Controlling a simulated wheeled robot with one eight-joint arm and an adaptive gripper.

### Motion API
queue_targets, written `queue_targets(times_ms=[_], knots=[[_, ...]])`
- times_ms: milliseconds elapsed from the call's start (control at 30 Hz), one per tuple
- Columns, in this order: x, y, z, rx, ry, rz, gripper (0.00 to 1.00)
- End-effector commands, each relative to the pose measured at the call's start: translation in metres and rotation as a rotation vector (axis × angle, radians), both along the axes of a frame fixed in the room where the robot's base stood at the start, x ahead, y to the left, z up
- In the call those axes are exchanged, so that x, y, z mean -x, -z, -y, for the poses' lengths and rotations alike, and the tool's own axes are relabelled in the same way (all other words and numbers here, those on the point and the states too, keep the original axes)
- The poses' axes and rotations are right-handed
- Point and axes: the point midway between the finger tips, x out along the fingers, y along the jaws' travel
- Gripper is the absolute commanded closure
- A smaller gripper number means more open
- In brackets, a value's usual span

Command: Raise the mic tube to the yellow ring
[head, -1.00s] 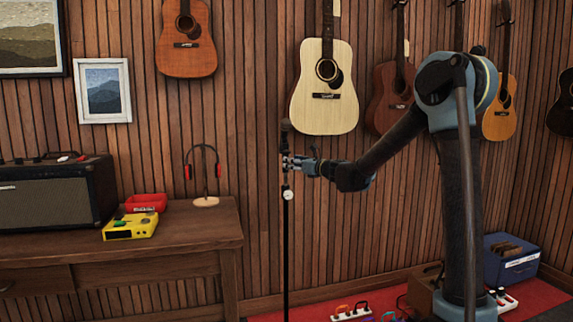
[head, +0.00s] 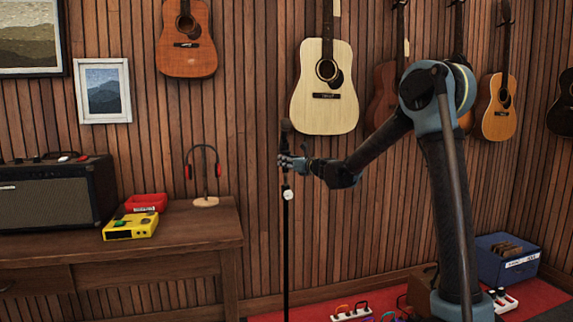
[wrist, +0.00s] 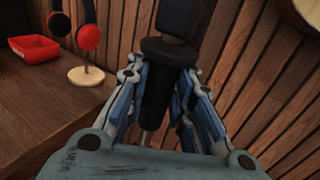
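The mic stand's upper tube (wrist: 157,100) is black and upright, with a dark mic (head: 286,128) at its top. In the wrist view the dark mic end (wrist: 172,45) rises above a wide black collar. My gripper (head: 286,161) is at the tube just below the mic. Its blue-grey fingers (wrist: 163,85) lie on both sides of the tube and appear closed against it. Below the gripper, a pale round knob (head: 288,194) sits on the thin black lower pole (head: 286,250). I cannot make out a yellow ring in either view.
A wooden desk (head: 190,235) stands left, with a yellow device (head: 130,226), red tray (head: 146,202), headphone stand (head: 205,201) and amplifier (head: 50,195). Guitars hang on the slatted wall behind. A power strip (head: 351,312) and blue crate (head: 508,258) are on the floor.

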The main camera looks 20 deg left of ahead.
Motion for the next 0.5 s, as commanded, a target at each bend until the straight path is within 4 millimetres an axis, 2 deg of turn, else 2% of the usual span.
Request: queue_targets(times_ms=[267, 367, 500], knots=[[-0.001, -0.009, 0.001, -0.001, 0.003, -0.001, 1.00], [-0.001, -0.023, 0.002, -0.001, 0.004, -0.001, 1.00], [-0.001, -0.053, 0.002, -0.001, 0.004, -0.001, 1.00]])
